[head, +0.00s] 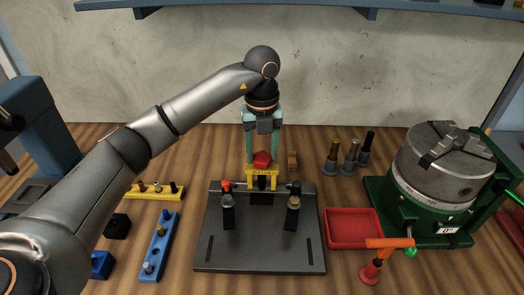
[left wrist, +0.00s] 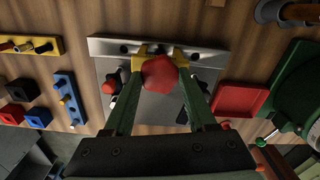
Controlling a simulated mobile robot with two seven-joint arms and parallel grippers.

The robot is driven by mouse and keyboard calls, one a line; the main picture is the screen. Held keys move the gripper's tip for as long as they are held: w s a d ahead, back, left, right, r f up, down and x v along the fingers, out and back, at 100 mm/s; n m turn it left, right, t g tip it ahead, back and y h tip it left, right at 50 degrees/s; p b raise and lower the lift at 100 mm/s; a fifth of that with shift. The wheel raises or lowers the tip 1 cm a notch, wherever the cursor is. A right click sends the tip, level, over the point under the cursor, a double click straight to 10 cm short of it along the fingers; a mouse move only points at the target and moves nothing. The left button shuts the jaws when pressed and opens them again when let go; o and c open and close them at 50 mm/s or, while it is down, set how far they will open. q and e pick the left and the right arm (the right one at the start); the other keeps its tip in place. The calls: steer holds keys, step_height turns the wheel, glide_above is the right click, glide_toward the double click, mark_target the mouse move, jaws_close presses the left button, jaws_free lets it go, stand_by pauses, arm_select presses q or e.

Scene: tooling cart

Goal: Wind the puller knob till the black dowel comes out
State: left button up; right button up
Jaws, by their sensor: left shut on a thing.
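The red puller knob (head: 262,158) sits on top of the yellow puller (head: 262,179), at the back bar of the dark fixture plate (head: 260,253). My left gripper (head: 263,160) comes down from above and is shut on the knob, one finger on each side. In the left wrist view the knob (left wrist: 160,72) shows between the fingers, with the yellow puller (left wrist: 183,57) partly behind it. I cannot make out the black dowel under the puller; the puller and gripper hide that spot. My right gripper is not in view.
Two upright clamps (head: 292,213) stand on the plate. Yellow (head: 146,192) and blue (head: 154,258) pin racks lie left. A red tray (head: 352,229), an orange-handled tool (head: 390,243) and a green-based chuck (head: 440,175) stand right. Several holders (head: 350,155) stand behind the tray.

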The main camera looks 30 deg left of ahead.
arm_select(q)
steer(key=shift+m, duration=0.3)
steer(key=m, duration=0.6)
steer(key=shift+r, duration=0.1)
steer(key=m, duration=0.6)
steer(key=shift+m, duration=0.3)
steer(key=m, duration=1.2)
steer(key=shift+m, duration=0.3)
steer(key=o, duration=1.4)
steer(key=shift+c, duration=0.2)
